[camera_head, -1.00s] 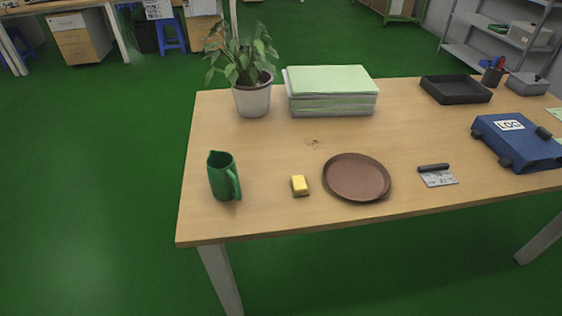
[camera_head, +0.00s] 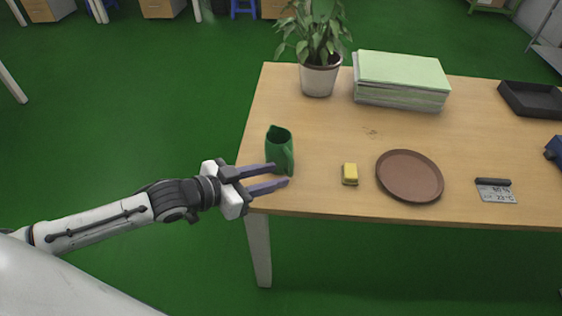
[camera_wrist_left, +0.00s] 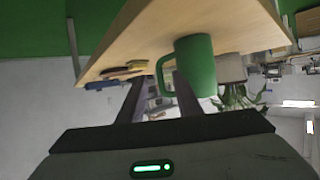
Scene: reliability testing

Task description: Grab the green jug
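In the left wrist view the picture is turned, and the jug (camera_wrist_left: 197,65) appears beyond the fingers, nearer the right finger. My right gripper is not in view.
On the table (camera_head: 330,125) are a yellow block (camera_head: 350,174), a brown plate (camera_head: 409,176), a potted plant (camera_head: 319,78) and a paper stack (camera_head: 400,80). Clear tabletop lies behind the jug.

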